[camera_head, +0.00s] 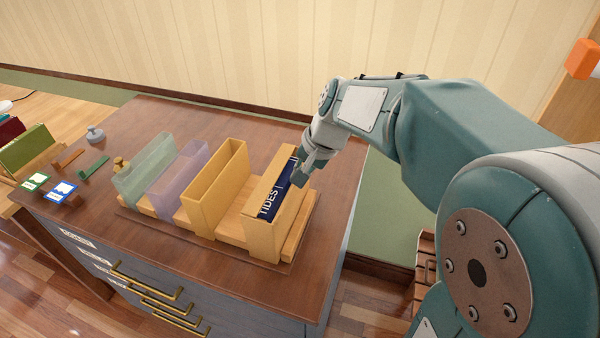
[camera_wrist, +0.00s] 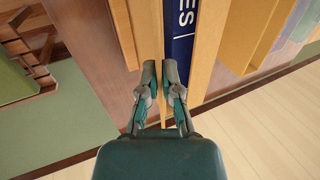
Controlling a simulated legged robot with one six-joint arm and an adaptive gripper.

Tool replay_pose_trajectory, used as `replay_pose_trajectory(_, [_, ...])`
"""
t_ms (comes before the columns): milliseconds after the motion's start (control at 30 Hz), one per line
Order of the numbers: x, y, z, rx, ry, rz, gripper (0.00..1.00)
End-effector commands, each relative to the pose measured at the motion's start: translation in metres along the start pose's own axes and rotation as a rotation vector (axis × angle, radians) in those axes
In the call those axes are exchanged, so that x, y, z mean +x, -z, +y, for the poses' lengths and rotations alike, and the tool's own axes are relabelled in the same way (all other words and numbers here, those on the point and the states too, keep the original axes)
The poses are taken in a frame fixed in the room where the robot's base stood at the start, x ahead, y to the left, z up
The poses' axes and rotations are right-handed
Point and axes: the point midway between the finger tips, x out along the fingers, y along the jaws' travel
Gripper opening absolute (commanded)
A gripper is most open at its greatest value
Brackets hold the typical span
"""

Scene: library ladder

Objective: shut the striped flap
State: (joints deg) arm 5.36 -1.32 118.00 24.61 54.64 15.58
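I cannot make out a striped flap in either view. My gripper (camera_head: 303,168) is at the far upper end of a wooden holder (camera_head: 262,243) with a dark blue book (camera_head: 272,196) lettered "TIDES" in it. In the wrist view, the two fingertips (camera_wrist: 159,72) are close together with a narrow gap, over the holder's thin wooden edge, beside the blue book (camera_wrist: 181,35). I cannot tell whether they grip that edge. Part of the holder is hidden by my gripper.
An empty wooden holder (camera_head: 216,197), a lilac one (camera_head: 178,180) and a greenish one (camera_head: 144,170) stand left on the brown cabinet top (camera_head: 200,277). Brass handles (camera_head: 150,287) are on its front. Small cards and a grey knobbed piece (camera_head: 95,134) lie at the left.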

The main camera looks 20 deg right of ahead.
Motion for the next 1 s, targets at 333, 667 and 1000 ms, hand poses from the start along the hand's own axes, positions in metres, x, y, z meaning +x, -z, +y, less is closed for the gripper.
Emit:
replay_pose_trajectory(333, [0.0, 0.0, -0.001, 0.0, -0.007, 0.0, 0.0])
replay_pose_trajectory(667, [0.0, 0.0, -0.003, -0.002, -0.053, 0.001, 0.0])
replay_pose_trajectory(1000, [0.002, 0.0, -0.011, -0.006, -0.281, 0.0, 0.0])
